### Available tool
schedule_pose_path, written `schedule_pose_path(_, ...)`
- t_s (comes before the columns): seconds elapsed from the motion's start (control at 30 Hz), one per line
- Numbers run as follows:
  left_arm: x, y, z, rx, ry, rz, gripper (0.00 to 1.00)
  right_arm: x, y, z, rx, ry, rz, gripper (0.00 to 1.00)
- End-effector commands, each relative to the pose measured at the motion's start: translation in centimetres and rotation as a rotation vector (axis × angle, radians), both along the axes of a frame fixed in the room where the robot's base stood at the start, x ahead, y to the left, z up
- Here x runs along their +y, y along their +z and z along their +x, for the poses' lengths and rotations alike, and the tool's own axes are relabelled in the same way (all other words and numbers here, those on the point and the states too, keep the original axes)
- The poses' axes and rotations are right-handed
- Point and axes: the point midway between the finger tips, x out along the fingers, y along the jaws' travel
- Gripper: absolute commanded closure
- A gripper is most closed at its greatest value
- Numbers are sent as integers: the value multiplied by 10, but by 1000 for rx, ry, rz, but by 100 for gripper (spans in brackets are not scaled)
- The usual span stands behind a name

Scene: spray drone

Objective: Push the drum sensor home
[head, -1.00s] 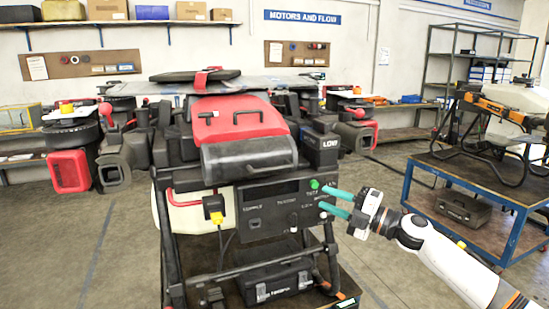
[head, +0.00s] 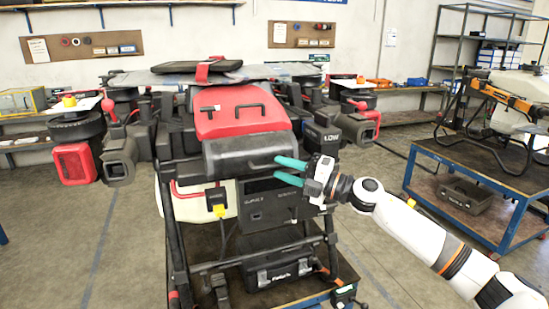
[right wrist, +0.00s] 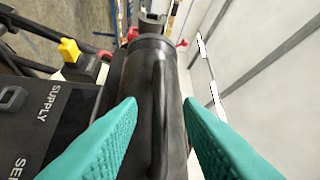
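The spray drone stands on a black frame, with a red cover (head: 235,108) on top and a rounded black front (head: 225,155). My right gripper (head: 277,169) is at the right end of that front, its teal fingers apart. In the right wrist view the fingers (right wrist: 159,103) lie either side of a dark bar-like handle (right wrist: 160,95); I cannot tell whether they touch it. Below is a black panel (head: 262,203), lettered "SUPPLY" and "SEN..." in the right wrist view (right wrist: 40,115). A yellow plug (head: 219,210) sits at its left. I cannot single out the drum sensor. My left gripper is out of view.
A black toolbox (head: 277,275) sits low in the drone's stand. A blue-edged cart (head: 490,205) stands at the right with another machine on it. More equipment stands at the left, including a red-fronted unit (head: 75,163). The grey floor at left front is clear.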

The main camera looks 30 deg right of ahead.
Motion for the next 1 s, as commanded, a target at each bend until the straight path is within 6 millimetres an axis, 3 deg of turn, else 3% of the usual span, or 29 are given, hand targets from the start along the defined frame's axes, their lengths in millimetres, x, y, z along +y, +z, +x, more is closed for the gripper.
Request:
schedule_pose_path(0.03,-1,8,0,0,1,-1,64,4,7,5,-3,2,2,67)
schedule_pose_path(0.23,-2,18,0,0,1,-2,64,14,7,22,-1,0,2,67)
schedule_pose_path(0.6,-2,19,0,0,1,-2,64,17,4,26,0,1,0,67)
schedule_pose_path(0.8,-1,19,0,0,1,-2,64,17,4,26,0,1,0,99)
schedule_pose_path(1.0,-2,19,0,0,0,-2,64,17,4,26,1,1,-1,100)
